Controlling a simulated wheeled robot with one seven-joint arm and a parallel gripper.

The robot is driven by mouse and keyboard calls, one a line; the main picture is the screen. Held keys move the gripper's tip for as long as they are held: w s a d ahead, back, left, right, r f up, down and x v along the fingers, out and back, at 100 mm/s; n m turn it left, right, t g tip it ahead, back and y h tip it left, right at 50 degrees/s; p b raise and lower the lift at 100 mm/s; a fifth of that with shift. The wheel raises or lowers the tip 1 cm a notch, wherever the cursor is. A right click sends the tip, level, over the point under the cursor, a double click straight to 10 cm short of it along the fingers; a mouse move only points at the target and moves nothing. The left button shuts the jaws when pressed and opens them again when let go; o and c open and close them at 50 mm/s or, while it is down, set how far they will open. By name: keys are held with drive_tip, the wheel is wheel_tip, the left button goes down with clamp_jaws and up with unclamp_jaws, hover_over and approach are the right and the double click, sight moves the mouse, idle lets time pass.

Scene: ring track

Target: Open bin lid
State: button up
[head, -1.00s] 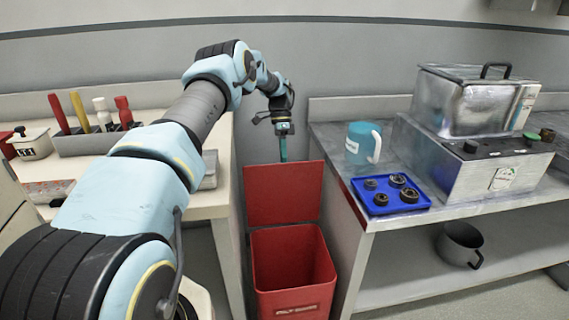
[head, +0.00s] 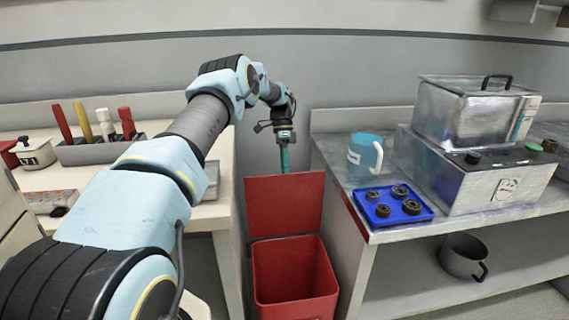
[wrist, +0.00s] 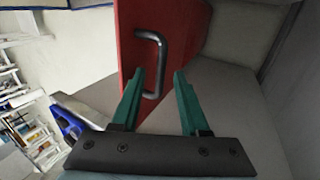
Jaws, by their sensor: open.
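The red bin (head: 294,278) stands on the floor between two benches, its top open and its inside visible. Its red lid (head: 284,206) stands upright at the back of the bin. My gripper (head: 285,160) is above the top edge of the lid in the head view. In the wrist view, the lid (wrist: 136,45) shows edge-on with a grey bar handle (wrist: 152,62) on one face.
The right bench (head: 345,178) holds a blue tray (head: 371,214) of dark rings, a teal mug (head: 363,155) and a metal machine (head: 480,160). A grey pot (head: 462,256) sits on its lower shelf. The left bench (head: 210,212) holds a tool rack (head: 85,151). The gap between benches is narrow.

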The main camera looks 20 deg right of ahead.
drive_tip(key=v, duration=0.6)
drive_tip(key=shift+r, duration=0.2)
